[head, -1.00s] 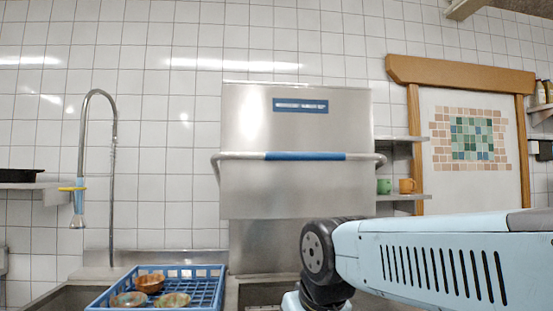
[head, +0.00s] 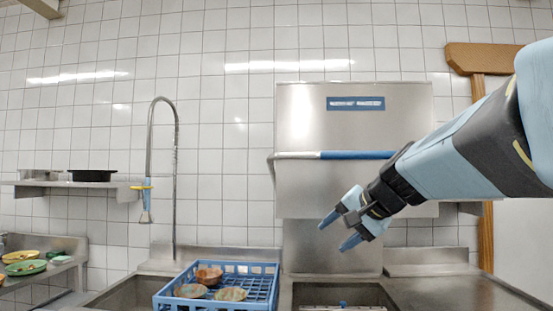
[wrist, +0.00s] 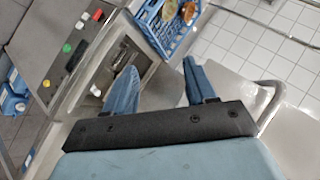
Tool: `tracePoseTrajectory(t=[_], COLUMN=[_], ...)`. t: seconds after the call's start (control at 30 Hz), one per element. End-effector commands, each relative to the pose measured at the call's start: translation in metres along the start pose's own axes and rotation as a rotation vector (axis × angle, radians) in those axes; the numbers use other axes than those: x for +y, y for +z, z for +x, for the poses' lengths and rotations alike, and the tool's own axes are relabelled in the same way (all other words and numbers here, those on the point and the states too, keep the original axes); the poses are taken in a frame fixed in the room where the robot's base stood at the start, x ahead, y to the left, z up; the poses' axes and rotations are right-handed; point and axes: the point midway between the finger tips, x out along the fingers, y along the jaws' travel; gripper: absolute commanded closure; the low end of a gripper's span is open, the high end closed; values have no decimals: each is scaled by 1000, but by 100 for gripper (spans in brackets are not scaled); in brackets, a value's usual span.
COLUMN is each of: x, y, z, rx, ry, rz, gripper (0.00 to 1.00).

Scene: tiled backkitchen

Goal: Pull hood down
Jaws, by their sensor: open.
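The stainless steel dishwasher hood (head: 305,125) is raised in the head view, with a blue label near its top. Its bar handle (head: 345,155) crosses the front, steel at the left end and blue in the middle. My arm hides the handle's right end. My gripper (head: 331,238) is open and empty, in front of and below the hood and apart from the handle. In the wrist view its blue fingers (wrist: 160,66) are spread, with a curved steel bar (wrist: 270,95) and pale steel surface to their right.
Steel counter (head: 450,292) lies clear at right. A left wall shelf holds a black pan (head: 92,176).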

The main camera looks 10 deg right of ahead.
Motion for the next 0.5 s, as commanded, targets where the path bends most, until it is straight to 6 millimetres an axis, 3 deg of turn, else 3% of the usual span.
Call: tracePoseTrajectory(t=[0.03,0.1,0.3,0.4,0.5], x=[-8,-20,-39,-41,-40], y=[-30,-69,-172,-209,-233], z=[-6,-17,-61,-84,-101], rx=[44,103,268,332,374], ry=[-52,-135,-362,-450,-510], rz=[77,175,396,464,507], gripper=[44,44,44,44,44])
